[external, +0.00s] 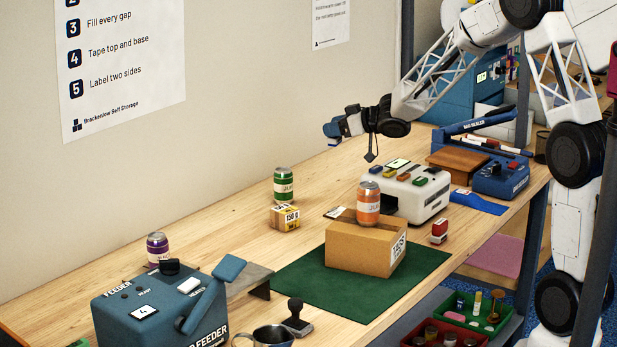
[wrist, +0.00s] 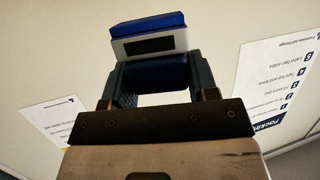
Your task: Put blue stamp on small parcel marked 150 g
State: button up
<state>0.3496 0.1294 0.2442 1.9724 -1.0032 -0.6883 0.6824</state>
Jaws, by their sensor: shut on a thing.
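My gripper (external: 352,123) is raised well above the table, near the wall. In the wrist view my gripper (wrist: 155,74) is shut on the blue stamp (wrist: 148,28), which has a blue end, a white band and a dark panel. The stamp (external: 331,130) also shows small at the gripper's tip in the external view. The small parcel marked 150 g (external: 285,219) sits on the wooden table below and left of my gripper. The stamp is apart from the parcel.
A larger carton (external: 360,248) on a green mat (external: 310,282) bears an orange can (external: 368,204). A red stamp (external: 439,231), a white device (external: 425,195) and a blue feeder (external: 155,312) stand around. A purple can (external: 157,248) is at left. Bare table lies left of the small parcel.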

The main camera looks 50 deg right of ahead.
jog(key=a+f+n+g+y, duration=0.1)
jog(key=a+n+g+y, duration=0.2)
jog(key=a, duration=1.8)
jog(key=n+y, duration=0.3)
jog(key=shift+w+a+f+g+y, duration=0.2)
jog(key=shift+w+a+g+y, duration=0.1)
jog(key=shift+g+y, duration=0.1)
send_over(285, 208)
jog(key=shift+a+f, duration=0.15)
jog(key=shift+f, duration=3)
jog(key=shift+f, duration=1.85)
jog(key=shift+f, duration=0.1)
jog(key=o, duration=0.9)
jog(key=shift+s, duration=0.1)
jog(key=shift+v, duration=6.05)
